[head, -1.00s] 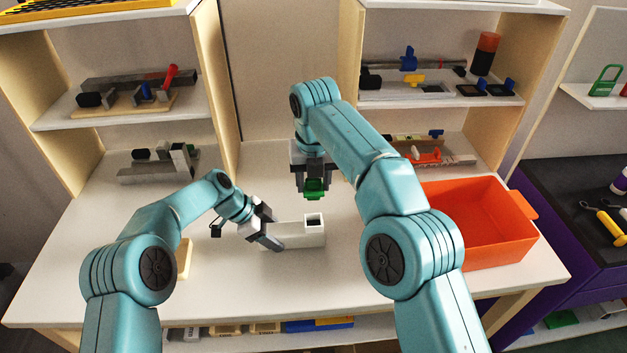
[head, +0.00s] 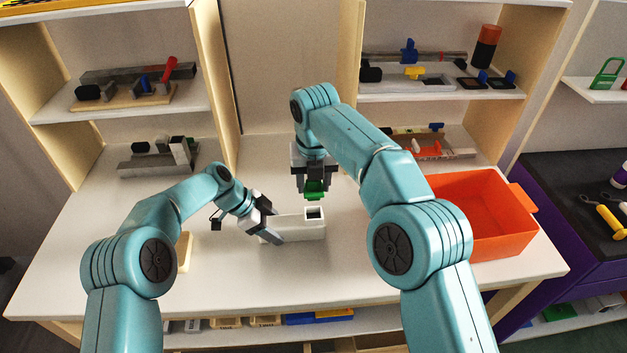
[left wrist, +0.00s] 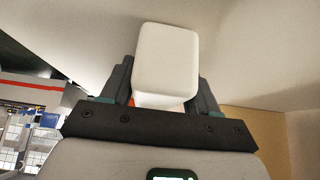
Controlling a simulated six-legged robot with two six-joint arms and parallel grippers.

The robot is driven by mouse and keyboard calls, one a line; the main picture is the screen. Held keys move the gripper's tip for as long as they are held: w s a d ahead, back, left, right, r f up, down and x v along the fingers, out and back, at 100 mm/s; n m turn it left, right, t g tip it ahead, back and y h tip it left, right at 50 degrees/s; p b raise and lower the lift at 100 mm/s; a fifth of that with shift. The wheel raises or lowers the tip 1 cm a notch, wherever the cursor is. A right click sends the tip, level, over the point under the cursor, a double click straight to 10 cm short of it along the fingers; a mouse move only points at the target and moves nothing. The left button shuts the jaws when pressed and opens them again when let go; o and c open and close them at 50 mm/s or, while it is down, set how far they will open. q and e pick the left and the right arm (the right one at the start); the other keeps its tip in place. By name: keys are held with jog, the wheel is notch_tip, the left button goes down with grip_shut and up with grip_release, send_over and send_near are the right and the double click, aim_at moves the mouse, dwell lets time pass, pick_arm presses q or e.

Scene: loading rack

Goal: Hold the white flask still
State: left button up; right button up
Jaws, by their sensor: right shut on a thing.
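The white flask (head: 300,230) is a long white block on the tabletop with a square dark opening at its right end. My left gripper (head: 268,222) is at its left end, with fingers spread on either side of it. In the left wrist view the white block end (left wrist: 166,62) sits between the two dark fingers; whether they touch its sides is hard to tell. My right gripper (head: 314,184) is shut on a green piece (head: 314,190) and holds it just above the opening, pointing down.
An orange bin (head: 527,240) stands on the right of the table. A cream block (head: 184,252) lies behind my left arm. Shelves with several fixtures rise at the back left and back right. The table front, between my arms, is clear.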

pick_arm(q)
jog(key=o, duration=0.4)
jog(key=v, duration=1.2)
jog(key=shift+a, duration=0.1)
